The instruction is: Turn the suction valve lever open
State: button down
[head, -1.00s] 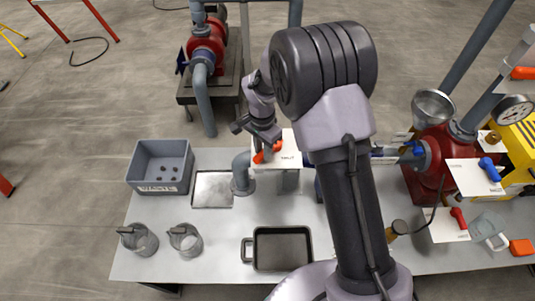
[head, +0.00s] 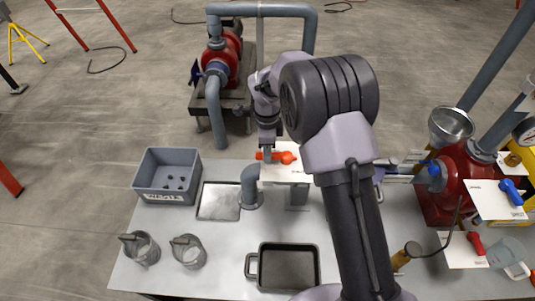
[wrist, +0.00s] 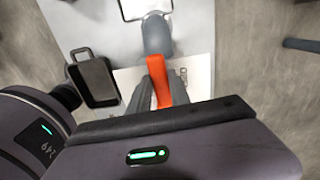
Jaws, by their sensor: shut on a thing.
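The orange suction valve lever (head: 287,157) lies roughly left to right over a white label plate (head: 272,175) beside the grey pipe elbow (head: 250,188). My gripper (head: 267,151) reaches down from above and is shut on the lever, partly covering it. In the wrist view the orange lever (wrist: 182,80) shows as a strip beside a grey finger, with the plate (wrist: 201,75) behind it and the grey pipe (wrist: 156,33) above. The plate's lettering is too small to read, and the valve body is mostly hidden.
A grey waste bin (head: 167,175), a flat metal tray (head: 219,201), two jugs (head: 188,251) and a black pan (head: 284,268) stand on the table around the valve. A red machine with a funnel (head: 451,122) is at the right. A red pump (head: 226,60) stands behind the table.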

jog(key=shift+w+m, duration=0.15)
jog(key=shift+m, duration=0.25)
jog(key=c, duration=1.2)
grip_release()
notch_tip(320, 180, up, 17)
jog(key=p, duration=0.5)
jog(key=shift+r, duration=0.2)
